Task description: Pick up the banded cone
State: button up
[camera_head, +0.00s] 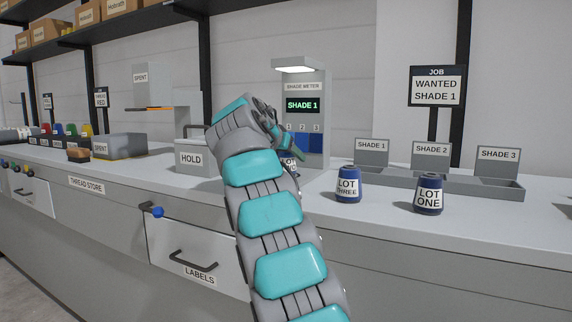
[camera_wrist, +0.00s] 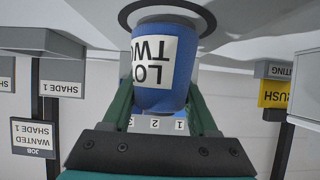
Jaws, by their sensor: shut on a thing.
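In the wrist view, which is upside down, my gripper (camera_wrist: 160,108) is shut on a blue cone labelled LOT TWO (camera_wrist: 196,60). Its base lies over a dark ring (camera_wrist: 125,15); I cannot tell whether they touch. In the head view my gripper (camera_head: 272,130) is at the shade meter (camera_head: 317,88), which reads SHADE 1, and my arm hides most of the held cone (camera_head: 291,165). The blue LOT THREE cone (camera_head: 348,184) and the blue LOT ONE cone (camera_head: 429,194) stand upright on the counter to the right. No band shows clearly on any cone.
A job sign (camera_head: 437,87) reads WANTED SHADE 1. Behind the cones is an empty tray (camera_head: 482,184) with SHADE 1, SHADE 2 and SHADE 3 cards. A HOLD box (camera_head: 192,158) stands left of my arm. The counter front on the right is clear.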

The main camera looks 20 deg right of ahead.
grip_shut()
jog(key=shift+r, duration=0.15)
dwell(0.4)
jog(key=shift+r+p, duration=1.15)
jog(key=shift+r, duration=0.45)
jog(key=shift+s+f+b, duration=0.1)
jog(key=shift+s+b, duration=0.05)
jog(key=shift+b, duration=0.2)
jog(key=s, duration=0.1)
jog(key=s+b, duration=0.2)
jog(key=shift+s+a+r, duration=0.2)
jog(key=shift+s+a, duration=0.05)
jog(key=shift+a, duration=0.05)
jog(key=s+a+r+b, duration=0.1)
jog(key=s+b, duration=0.2)
jog(key=s, duration=0.9)
jog(key=shift+a+r, duration=0.15)
jog(key=shift+a, duration=0.2)
